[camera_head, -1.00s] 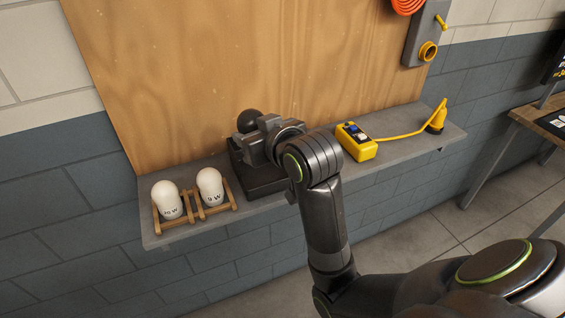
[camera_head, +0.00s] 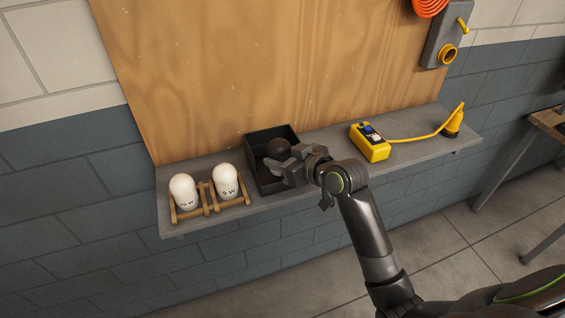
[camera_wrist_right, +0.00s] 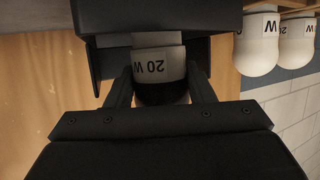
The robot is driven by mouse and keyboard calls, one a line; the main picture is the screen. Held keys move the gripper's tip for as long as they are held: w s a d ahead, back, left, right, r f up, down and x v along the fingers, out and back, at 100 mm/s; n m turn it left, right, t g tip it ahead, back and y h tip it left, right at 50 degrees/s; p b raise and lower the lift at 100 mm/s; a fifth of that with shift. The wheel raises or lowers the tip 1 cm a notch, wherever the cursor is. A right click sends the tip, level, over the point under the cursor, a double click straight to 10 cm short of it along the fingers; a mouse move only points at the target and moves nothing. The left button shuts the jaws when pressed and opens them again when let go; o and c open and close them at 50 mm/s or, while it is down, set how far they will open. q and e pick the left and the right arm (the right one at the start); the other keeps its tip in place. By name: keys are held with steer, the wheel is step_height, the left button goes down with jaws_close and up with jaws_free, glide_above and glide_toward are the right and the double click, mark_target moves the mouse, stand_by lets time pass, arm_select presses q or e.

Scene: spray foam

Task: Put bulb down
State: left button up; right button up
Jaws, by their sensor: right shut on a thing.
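The bulb (camera_head: 278,147) has a dark round top. In the right wrist view, the bulb (camera_wrist_right: 152,64) shows a white part with a "20 W" label. My right gripper (camera_head: 287,170) is shut on it, with one finger on each side. The bulb is inside the outline of an open black box (camera_head: 257,134) on the shelf. The box walls also show around it in the right wrist view (camera_wrist_right: 88,18). The bulb's lower end is hidden, so I cannot tell if it touches the box floor. My left gripper is not in view.
Two white bulbs (camera_head: 183,189) (camera_head: 227,181) stand in wooden holders (camera_head: 210,206) left of the box on the grey shelf (camera_head: 325,137). A yellow socket box (camera_head: 371,146) with a cable is to the right. A wooden board (camera_head: 260,70) rises behind.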

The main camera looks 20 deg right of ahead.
step_height(320, 180, down, 2)
steer(key=shift+f, duration=0.1)
steer(key=shift+f, duration=0.2)
steer(key=o, duration=1.1)
steer(key=shift+o, duration=0.2)
